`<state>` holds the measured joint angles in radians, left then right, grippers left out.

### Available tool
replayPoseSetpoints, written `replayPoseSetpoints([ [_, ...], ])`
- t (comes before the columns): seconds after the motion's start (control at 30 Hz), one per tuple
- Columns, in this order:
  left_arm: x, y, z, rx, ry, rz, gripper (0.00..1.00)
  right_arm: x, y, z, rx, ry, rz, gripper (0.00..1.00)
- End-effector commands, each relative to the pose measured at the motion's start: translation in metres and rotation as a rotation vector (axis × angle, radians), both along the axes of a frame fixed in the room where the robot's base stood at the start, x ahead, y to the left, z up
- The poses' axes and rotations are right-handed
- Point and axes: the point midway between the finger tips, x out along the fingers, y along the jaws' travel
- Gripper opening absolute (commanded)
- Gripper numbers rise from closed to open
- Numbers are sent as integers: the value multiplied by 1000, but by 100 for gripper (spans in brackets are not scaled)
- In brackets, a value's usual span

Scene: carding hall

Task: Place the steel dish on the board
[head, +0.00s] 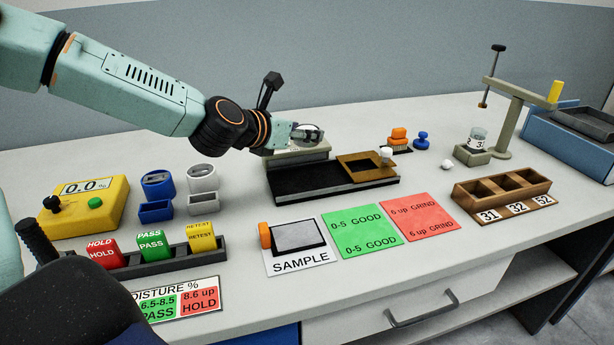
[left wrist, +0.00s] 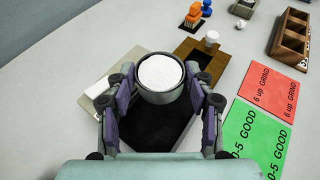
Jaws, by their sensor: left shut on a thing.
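The steel dish (left wrist: 161,95) is round and holds white material. It sits between the two fingers of my left gripper (left wrist: 160,82), which is shut on it. In the head view the dish (head: 308,134) shows as a small shiny rim at the end of the left arm, and the gripper (head: 300,137) partly hides it. The dish appears above the back of a long black board (head: 310,185) with a brown wooden frame (head: 352,168) on its right part and a pale block (head: 290,155) behind. The gap below the dish is hard to judge. My right gripper is not in view.
A white knob (head: 386,153) stands up by the wooden frame. A SAMPLE card (head: 300,262) with a dark pad, a green card (head: 362,230) and a red card (head: 418,215) lie in front. A yellow meter (head: 85,205) and blue and white containers stand left; a compartment tray (head: 500,195) stands right.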

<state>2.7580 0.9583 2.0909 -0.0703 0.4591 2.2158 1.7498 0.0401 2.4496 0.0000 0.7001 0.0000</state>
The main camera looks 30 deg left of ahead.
Motion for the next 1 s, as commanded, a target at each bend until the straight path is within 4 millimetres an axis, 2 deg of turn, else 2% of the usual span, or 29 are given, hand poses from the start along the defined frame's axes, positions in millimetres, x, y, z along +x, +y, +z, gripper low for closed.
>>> replayPoseSetpoints([
  [0.07,-1,-1,-7,-1,1,0,19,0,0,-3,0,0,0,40],
  [0.3,-4,-3,-51,0,2,0,19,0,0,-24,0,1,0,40],
  [0.5,-4,-3,-67,0,0,1,19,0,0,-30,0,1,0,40],
  [0.7,-3,-2,-95,0,0,1,19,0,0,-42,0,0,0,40],
  [0.8,-2,-2,-101,0,0,0,19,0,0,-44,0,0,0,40],
  [1.0,-1,-1,-100,-1,-2,-1,19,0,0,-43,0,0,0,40],
])
